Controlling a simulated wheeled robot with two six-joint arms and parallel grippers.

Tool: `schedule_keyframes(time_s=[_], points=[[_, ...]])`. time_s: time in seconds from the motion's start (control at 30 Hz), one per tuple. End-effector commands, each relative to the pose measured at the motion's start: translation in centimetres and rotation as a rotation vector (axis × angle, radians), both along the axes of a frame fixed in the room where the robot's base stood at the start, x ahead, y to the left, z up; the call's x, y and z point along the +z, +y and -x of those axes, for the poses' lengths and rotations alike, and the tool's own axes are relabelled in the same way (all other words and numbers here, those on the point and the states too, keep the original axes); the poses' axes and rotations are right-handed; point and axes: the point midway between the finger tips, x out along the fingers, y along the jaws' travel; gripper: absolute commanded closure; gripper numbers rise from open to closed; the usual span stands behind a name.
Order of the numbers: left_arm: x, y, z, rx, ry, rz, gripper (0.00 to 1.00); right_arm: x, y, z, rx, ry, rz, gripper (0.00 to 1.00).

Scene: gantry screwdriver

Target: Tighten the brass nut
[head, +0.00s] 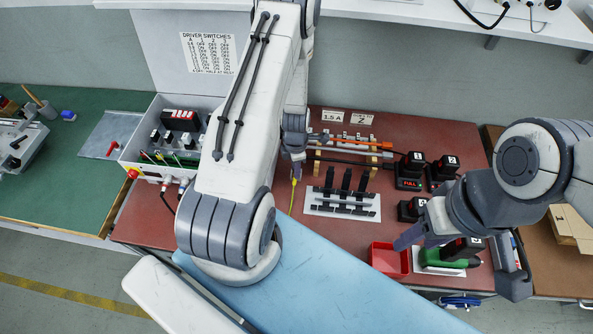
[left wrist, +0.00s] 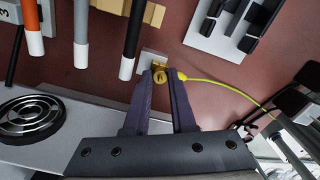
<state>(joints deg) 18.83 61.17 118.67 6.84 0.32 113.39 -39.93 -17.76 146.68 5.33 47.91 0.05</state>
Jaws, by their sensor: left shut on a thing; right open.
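The brass nut (left wrist: 160,76) shows in the left wrist view, in front of a small pale block (left wrist: 150,62), with a yellow lead (left wrist: 215,82) running off to the right from beside it. My left gripper (left wrist: 161,74) is shut on the nut, its dark purple fingertips on either side. In the head view my left gripper (head: 295,168) is over the red-brown bench mat, largely hidden by my arm, and the yellow lead (head: 293,196) hangs below it. The nut itself is hidden there. My right gripper (head: 420,241) is open, above the red tray and the green tool.
A rack of rods (head: 352,147) stands behind, and a white plate with black holders (head: 342,203) lies right of my left gripper. Black battery-like blocks (head: 411,165), a red tray (head: 388,259) and a green tool (head: 441,258) are at right. The switch box (head: 150,172) is at left.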

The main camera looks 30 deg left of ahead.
Motion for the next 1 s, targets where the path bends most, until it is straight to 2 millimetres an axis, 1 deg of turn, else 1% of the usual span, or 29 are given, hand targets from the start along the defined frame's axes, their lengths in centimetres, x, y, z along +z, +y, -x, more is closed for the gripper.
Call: schedule_keyframes(time_s=[0.03,0.17,0.27,0.4,0.5,0.6,0.8,0.83,0.87,1.0], points=[[0.08,0.07,-0.30,-0.034,-0.008,-0.003,1.00,0.01,0.00,0.00,0.000,0.000,0.000,0.49],[0.08,0.10,-0.33,-0.131,-0.009,-0.004,1.00,0.01,0.00,0.00,0.000,0.000,0.000,0.49],[0.09,0.11,-0.35,-0.323,-0.009,-0.005,1.00,0.01,0.00,0.00,0.000,0.000,0.000,0.49],[0.10,0.15,-0.38,-0.641,-0.010,-0.005,1.00,0.01,0.00,0.00,0.000,0.000,0.000,0.49],[0.11,0.16,-0.41,-0.814,-0.010,-0.006,1.00,0.01,0.00,0.00,0.000,0.000,0.000,0.49],[0.11,0.19,-0.44,-0.903,-0.011,-0.008,1.00,0.01,0.00,0.00,0.000,0.000,0.000,0.49],[0.13,0.22,-0.50,-0.921,-0.012,-0.010,1.00,0.01,0.00,0.00,0.000,0.000,0.000,0.49],[0.13,0.22,-0.51,-0.921,-0.012,-0.010,0.69,0.01,0.00,0.00,0.000,0.000,0.000,0.49],[0.13,0.22,-0.51,-0.921,-0.012,-0.010,0.61,0.01,0.00,0.00,0.000,0.000,0.000,0.49],[0.10,0.17,-0.36,-0.921,-0.009,-0.006,0.61,0.01,0.00,0.00,0.000,0.000,0.000,0.49]])
